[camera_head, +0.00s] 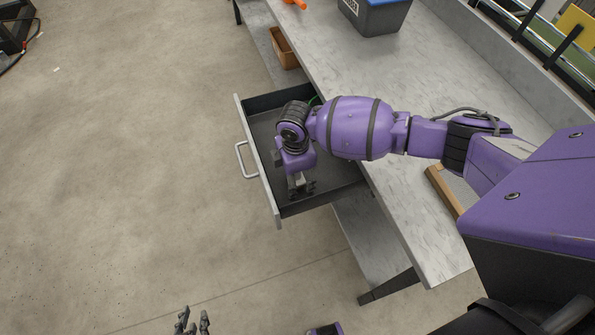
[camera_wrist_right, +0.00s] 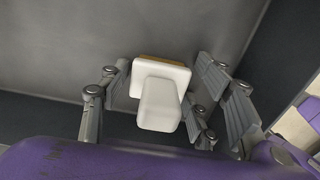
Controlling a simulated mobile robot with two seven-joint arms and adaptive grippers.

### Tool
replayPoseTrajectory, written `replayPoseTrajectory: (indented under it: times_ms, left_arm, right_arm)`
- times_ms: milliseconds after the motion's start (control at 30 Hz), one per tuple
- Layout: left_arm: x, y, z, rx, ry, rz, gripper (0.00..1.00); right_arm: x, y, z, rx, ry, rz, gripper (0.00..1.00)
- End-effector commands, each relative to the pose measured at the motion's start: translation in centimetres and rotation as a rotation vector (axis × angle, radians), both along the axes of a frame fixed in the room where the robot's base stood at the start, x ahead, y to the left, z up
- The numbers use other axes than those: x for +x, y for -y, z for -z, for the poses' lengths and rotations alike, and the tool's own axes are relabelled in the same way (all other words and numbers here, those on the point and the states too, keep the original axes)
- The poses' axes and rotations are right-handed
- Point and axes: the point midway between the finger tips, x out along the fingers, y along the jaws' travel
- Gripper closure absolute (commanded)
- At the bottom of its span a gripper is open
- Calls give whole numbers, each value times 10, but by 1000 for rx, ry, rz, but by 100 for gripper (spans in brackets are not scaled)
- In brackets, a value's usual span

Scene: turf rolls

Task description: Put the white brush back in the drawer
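The drawer (camera_head: 268,135) is pulled out from under the workbench, with its grey floor and handle showing. My right gripper (camera_head: 299,186) hangs over the drawer, pointing down. In the right wrist view the white brush (camera_wrist_right: 160,100) lies between the fingers of the right gripper (camera_wrist_right: 160,95), with a tan edge at its far side. The fingers are spread around it, with a narrow gap on the left; contact on the right is unclear. The brush is hidden by my arm in the head view. My left gripper (camera_head: 194,323) is at the bottom edge, empty, fingers apart.
The grey workbench top (camera_head: 345,65) runs along the right of the drawer. A dark bin (camera_head: 375,15) stands at its far end. A brown box (camera_head: 283,48) sits on the lower shelf. A wooden-edged item (camera_head: 442,190) lies beneath my right arm.

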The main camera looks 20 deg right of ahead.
Motion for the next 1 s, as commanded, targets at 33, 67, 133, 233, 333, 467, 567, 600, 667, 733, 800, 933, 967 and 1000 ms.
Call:
replayPoseTrajectory:
  times_ms: [33,67,133,233,333,467,567,600,667,733,800,933,967,1000]
  left_arm:
    - [0,0,0,0,0,0,82]
    - [0,0,0,0,1,0,82]
    - [0,0,0,0,0,0,82]
    - [0,0,0,-1,0,1,82]
    - [1,0,-1,0,1,1,82]
    - [2,0,-3,0,4,1,82]
    - [4,1,-6,0,8,3,82]
    - [5,1,-8,-1,9,4,82]
    - [6,2,-9,-3,11,5,82]
    - [7,3,-11,-3,12,7,82]
    - [7,4,-12,-6,12,9,82]
    - [7,6,-12,-8,11,10,82]
    - [6,6,-12,-8,10,10,82]
    - [6,6,-12,-8,9,10,82]
  right_arm:
    - [0,0,-1,0,1,0,35]
    - [0,0,-1,0,1,0,35]
    - [0,0,-1,0,1,0,35]
    - [0,0,-1,0,1,0,35]
    - [1,0,-2,0,1,0,35]
    - [2,0,-14,0,5,0,35]
    - [3,0,-33,1,7,-1,35]
    - [2,0,-41,0,7,-2,35]
    - [3,0,-55,0,8,-2,35]
    - [2,0,-71,1,8,-1,35]
    - [2,0,-85,1,7,-1,35]
    - [2,0,-107,1,5,-1,35]
    - [2,0,-111,1,5,0,35]
    - [2,0,-115,0,5,0,35]
